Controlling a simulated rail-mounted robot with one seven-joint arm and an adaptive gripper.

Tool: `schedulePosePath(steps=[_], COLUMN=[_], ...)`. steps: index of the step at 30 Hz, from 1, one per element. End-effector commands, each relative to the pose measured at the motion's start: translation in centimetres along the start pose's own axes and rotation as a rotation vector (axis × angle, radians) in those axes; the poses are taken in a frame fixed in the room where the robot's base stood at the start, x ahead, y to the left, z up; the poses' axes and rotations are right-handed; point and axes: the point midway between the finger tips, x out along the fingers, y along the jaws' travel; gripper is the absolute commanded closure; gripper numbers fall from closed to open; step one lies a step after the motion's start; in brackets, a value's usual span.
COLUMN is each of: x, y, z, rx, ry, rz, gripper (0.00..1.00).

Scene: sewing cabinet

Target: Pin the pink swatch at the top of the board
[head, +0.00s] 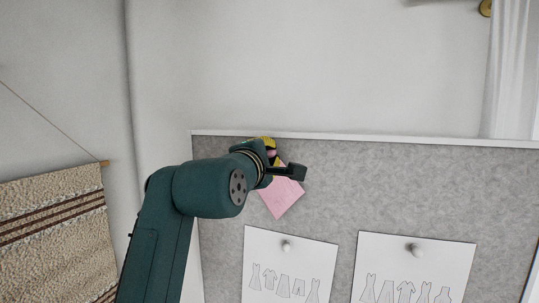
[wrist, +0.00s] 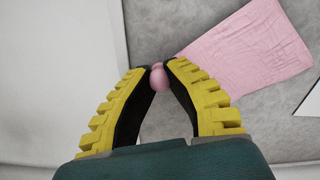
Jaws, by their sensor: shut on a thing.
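The pink swatch (head: 282,198) lies against the upper part of the grey board (head: 340,170), turned at an angle like a diamond, just below the top edge. In the wrist view the swatch (wrist: 245,48) spreads to the upper right of my fingertips. My gripper (head: 270,150) is at the swatch's upper end, close to the board's top rim. In the wrist view its yellow-padded fingers (wrist: 160,80) are shut on a small pink push pin (wrist: 159,80). One corner of the swatch reaches the pin head. The pin's point is hidden, so I cannot tell whether it goes through the swatch.
Two white sheets with clothing drawings, the left sheet (head: 263,246) and the right sheet (head: 445,263), hang lower on the board, each under a pale pin. A woven hanging (head: 50,225) is at the left. A white curtain (head: 508,80) is at the right. Bare board lies right of the swatch.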

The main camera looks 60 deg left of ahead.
Motion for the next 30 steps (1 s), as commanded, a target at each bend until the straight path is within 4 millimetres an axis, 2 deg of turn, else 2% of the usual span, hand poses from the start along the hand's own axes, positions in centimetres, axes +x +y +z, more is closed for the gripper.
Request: schedulePosePath(steps=[21, 22, 25, 26, 30], x=[0.66, 0.66, 0.65, 0.65, 0.65], y=[0.00, -0.01, -0.01, -0.01, -0.01], z=[0.00, -0.01, -0.01, 0.00, -0.01], rx=[0.000, 0.000, 0.000, 0.000, 0.000], ry=[0.000, 0.000, 0.000, 0.000, 0.000], rz=[0.000, 0.000, 0.000, 0.000, 0.000], gripper=[1.00, 0.81, 0.62, 0.59, 0.59])
